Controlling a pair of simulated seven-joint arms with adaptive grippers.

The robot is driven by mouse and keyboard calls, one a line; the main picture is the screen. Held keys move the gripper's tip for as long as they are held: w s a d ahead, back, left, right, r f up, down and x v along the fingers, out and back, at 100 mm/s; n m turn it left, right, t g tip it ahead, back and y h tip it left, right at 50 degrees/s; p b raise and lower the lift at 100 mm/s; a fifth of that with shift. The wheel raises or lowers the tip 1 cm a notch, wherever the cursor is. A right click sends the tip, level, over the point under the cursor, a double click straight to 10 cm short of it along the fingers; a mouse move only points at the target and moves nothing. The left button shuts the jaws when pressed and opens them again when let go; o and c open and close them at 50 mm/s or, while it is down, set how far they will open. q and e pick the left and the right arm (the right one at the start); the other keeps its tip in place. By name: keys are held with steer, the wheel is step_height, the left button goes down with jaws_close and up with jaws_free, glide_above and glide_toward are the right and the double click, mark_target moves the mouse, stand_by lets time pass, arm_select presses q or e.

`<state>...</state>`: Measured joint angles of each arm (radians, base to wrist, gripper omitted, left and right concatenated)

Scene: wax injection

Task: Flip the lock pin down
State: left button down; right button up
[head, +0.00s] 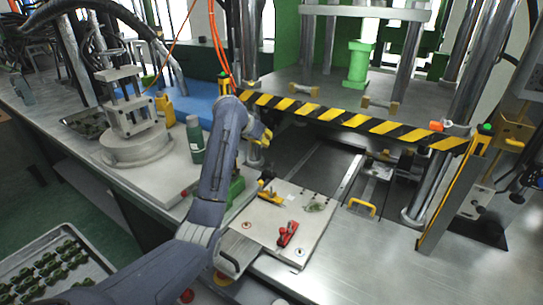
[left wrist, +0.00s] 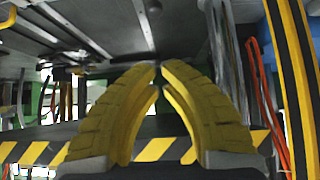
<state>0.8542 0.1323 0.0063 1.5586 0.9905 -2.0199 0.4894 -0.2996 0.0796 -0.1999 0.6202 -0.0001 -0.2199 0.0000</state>
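A pale mould plate (head: 262,243) lies on the steel bench below the press in the head view. On it are a red latch-like part (head: 287,232), a yellow handle (head: 268,192) and a small green piece (head: 314,207). I cannot tell for certain which part is the lock pin; the red part may be it. My left gripper (head: 266,136) is raised beyond and above the plate, near the striped press edge. In the left wrist view its yellow fingers (left wrist: 160,68) meet at the tips, with nothing visible between them. My right gripper is not in view.
The black-and-yellow striped edge (head: 350,119) of the press spans the back. A yellow handle (head: 362,206) stands right of the plate. A green bottle (head: 195,140) and a round-based fixture (head: 136,146) stand left. A tray of green pieces (head: 52,262) is lower left.

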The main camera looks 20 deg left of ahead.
arm_select(q)
glide_above(272, 161)
steer(key=f, duration=0.5)
steer(key=shift+s+a+f, duration=0.1)
steer(key=shift+s+f, duration=0.05)
steer(key=shift+s, duration=0.05)
step_height(272, 161, down, 2)
steer(key=shift+f, duration=0.1)
steer(key=shift+w+f, duration=0.1)
steer(key=shift+f, duration=0.8)
steer(key=shift+f, duration=0.1)
step_height(272, 161, down, 3)
steer(key=shift+r, duration=0.15)
